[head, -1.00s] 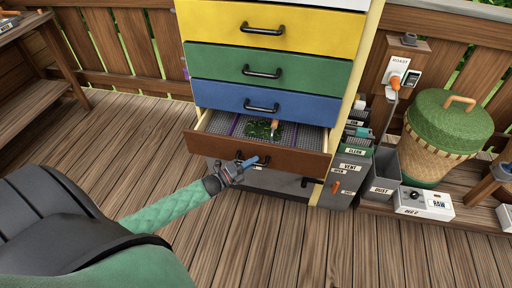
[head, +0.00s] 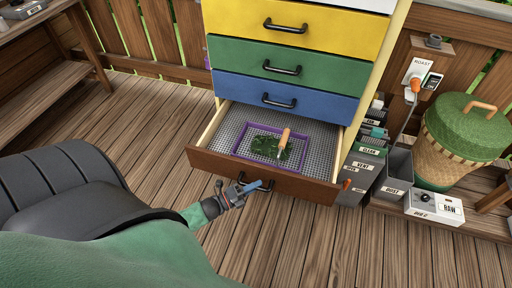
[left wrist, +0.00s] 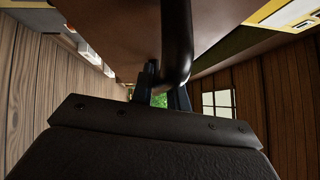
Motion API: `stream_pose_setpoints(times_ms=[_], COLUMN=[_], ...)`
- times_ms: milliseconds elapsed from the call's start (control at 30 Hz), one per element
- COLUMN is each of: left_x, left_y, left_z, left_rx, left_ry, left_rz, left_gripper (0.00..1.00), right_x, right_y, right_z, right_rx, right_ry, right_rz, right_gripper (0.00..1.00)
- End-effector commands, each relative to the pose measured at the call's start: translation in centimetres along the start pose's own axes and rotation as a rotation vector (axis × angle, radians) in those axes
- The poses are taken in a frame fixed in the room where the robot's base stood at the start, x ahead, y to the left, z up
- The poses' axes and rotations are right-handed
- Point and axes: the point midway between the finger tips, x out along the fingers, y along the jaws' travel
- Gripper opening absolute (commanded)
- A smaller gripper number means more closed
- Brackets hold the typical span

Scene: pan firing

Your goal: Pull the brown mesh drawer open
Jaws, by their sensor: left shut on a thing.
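The brown mesh drawer (head: 312,190) is pulled well out of the cabinet, below the blue drawer. Its mesh floor holds a purple frame (head: 237,147) with green leaves (head: 268,147) and a tool with an orange-brown handle (head: 284,138). My left gripper (head: 247,187) is at the drawer's front, shut on its black handle. In the left wrist view the dark handle bar (left wrist: 177,45) runs down between the fingers (left wrist: 162,98). My right gripper does not show.
Closed blue (head: 285,98), green (head: 290,67) and yellow (head: 300,28) drawers are above. Labelled bins (head: 394,175), a green-lidded basket (head: 462,130) and a control box (head: 434,207) stand at right. The deck in front is clear.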

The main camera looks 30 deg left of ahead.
Motion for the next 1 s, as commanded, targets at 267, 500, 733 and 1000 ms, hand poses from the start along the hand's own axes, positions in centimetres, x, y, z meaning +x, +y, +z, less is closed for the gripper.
stream_pose_setpoints(times_ms=[267,500,733,1000], left_x=[0.0,0.0,-0.3,-3.7], left_y=[0.1,0.1,0.1,0.3], left_z=[0.0,0.0,0.0,-0.1], left_rx=[-0.001,-0.001,-0.001,-0.001], left_ry=[0.0,0.0,0.0,0.0], left_rz=[0.002,0.001,0.002,0.003], left_gripper=[0.0,0.38,0.38,0.38], right_x=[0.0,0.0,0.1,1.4], right_y=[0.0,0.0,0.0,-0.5], right_z=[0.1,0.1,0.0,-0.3], right_rx=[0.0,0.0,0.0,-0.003], right_ry=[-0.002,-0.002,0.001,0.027], right_rz=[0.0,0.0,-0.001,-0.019], right_gripper=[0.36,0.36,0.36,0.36])
